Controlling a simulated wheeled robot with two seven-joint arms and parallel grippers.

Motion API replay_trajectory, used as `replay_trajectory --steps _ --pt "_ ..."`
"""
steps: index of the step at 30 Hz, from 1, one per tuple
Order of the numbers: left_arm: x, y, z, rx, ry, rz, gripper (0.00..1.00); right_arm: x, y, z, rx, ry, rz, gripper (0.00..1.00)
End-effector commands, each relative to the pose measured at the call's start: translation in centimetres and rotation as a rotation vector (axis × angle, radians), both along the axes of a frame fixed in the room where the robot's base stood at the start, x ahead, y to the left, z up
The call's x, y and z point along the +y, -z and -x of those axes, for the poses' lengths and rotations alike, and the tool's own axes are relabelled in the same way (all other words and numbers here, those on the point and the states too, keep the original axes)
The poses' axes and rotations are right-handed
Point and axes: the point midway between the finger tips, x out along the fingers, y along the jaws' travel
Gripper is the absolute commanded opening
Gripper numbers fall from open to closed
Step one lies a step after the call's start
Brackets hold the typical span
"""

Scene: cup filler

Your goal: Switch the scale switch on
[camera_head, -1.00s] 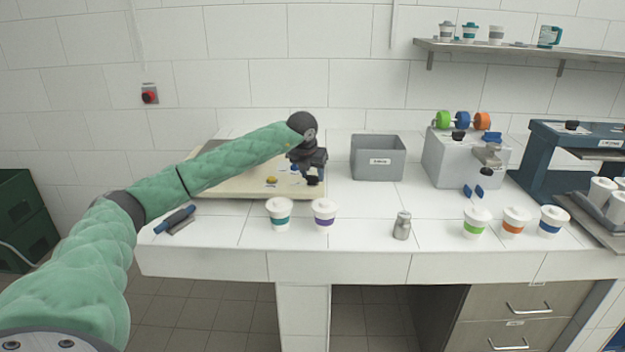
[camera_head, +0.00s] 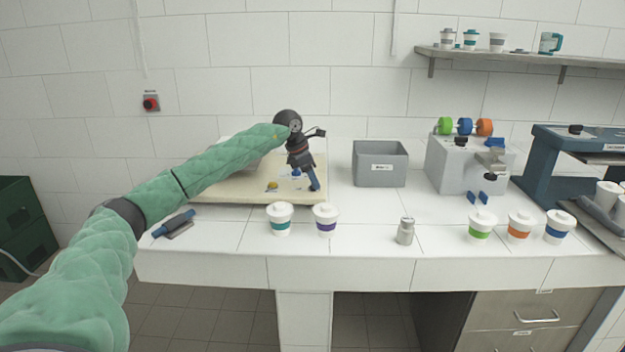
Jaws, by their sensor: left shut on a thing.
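The scale is a cream board (camera_head: 235,193) on the left of the counter, with a yellow button (camera_head: 272,185) and small blue marks on its top. My left arm reaches over it from the left. My left gripper (camera_head: 315,187) points down at the board's right front part and is shut on the scale switch, which its fingers hide. I cannot see whether the switch is on or off. My right gripper is not in view.
A metal shaker (camera_head: 405,231) and a grey machine (camera_head: 455,168) are further right. The counter between is clear.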

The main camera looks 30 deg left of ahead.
Motion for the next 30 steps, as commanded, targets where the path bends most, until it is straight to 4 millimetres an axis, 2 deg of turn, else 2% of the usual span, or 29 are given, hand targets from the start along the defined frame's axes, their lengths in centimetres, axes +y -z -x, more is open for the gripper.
replay_trajectory --steps 12,30 --pt "0.18 -0.13 -0.17 -0.002 0.237 -0.001 0.21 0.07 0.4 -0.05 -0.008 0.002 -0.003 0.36" --pt "0.23 -0.13 -0.17 -0.002 0.292 -0.001 0.21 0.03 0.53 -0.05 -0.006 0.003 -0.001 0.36"
